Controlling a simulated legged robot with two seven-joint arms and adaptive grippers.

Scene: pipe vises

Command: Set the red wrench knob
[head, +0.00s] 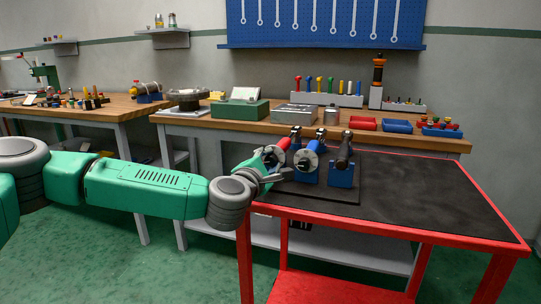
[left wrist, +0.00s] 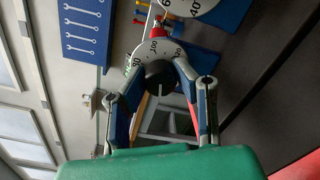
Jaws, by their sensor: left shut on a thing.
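The red wrench (head: 283,143) lies in the leftmost of the vises on the red table, its round white dial facing my left arm. My left gripper (head: 270,165) is at this dial. In the left wrist view the white dial (left wrist: 150,50) carries black numbers, with a dark knob (left wrist: 159,78) at its centre. The two fingers of my left gripper (left wrist: 160,72) are closed on the knob, one on each side. Part of the red body (left wrist: 164,31) shows behind the dial. The dial's exact setting is too small to read. My right gripper is in neither view.
A blue wrench (head: 313,149) and a dark wrench (head: 345,151) sit in neighbouring vises to the right. The black mat on the red table (head: 430,195) is clear further right. A wooden workbench (head: 400,135) with trays and tools stands behind.

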